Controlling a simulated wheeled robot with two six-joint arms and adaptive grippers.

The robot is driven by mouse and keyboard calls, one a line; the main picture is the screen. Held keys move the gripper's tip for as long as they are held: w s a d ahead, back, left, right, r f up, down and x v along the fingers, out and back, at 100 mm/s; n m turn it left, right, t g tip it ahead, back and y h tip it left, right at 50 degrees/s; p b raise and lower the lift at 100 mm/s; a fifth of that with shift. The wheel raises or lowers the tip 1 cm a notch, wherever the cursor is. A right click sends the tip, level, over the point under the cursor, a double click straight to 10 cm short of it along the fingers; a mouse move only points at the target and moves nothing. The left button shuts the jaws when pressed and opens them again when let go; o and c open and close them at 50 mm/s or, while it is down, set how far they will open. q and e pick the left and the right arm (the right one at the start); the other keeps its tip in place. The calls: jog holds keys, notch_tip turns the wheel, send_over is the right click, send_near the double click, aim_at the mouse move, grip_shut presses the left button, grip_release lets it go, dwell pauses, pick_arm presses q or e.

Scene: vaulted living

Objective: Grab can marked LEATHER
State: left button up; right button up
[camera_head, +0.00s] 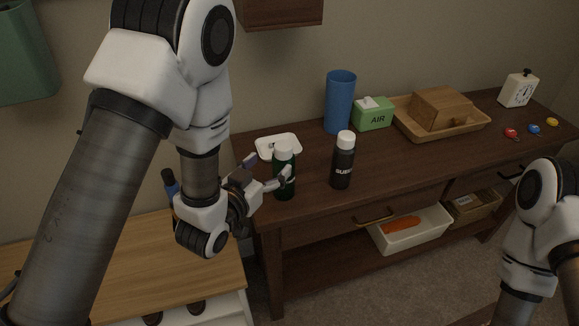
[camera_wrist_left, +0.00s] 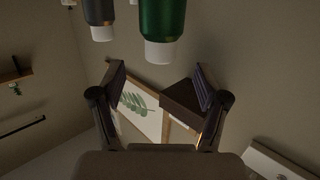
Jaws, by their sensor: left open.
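A dark green can (camera_head: 285,187) with a white cap stands upright near the left end of the dark wooden sideboard. A finger crosses in front of it and hides its label, so I cannot read a marking. A black can (camera_head: 343,166) with a white cap stands to its right, with partly visible letters like "SUB". My left gripper (camera_head: 267,171) is open at the green can. In the left wrist view the green can (camera_wrist_left: 163,18) lies ahead, between the spread fingers (camera_wrist_left: 158,88), with the black can (camera_wrist_left: 99,14) beside it. My right gripper is out of view.
A white dish (camera_head: 265,152) sits behind the green can. A blue cylinder (camera_head: 339,105), a green AIR box (camera_head: 373,115) and a wooden tray (camera_head: 468,124) stand farther back.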

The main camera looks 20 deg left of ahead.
aim_at(279, 156)
pick_arm(q)
jog(key=p+x, duration=0.1)
jog(key=x, duration=0.5)
jog(key=shift+w+d+p, duration=0.15)
jog(key=shift+w+p, duration=0.15)
jog(key=shift+w, duration=0.1)
jog(key=shift+w+f, duration=0.2)
jog(key=shift+w, duration=0.2)
jog(key=c, duration=0.9)
jog(key=shift+s, duration=0.1)
grip_shut()
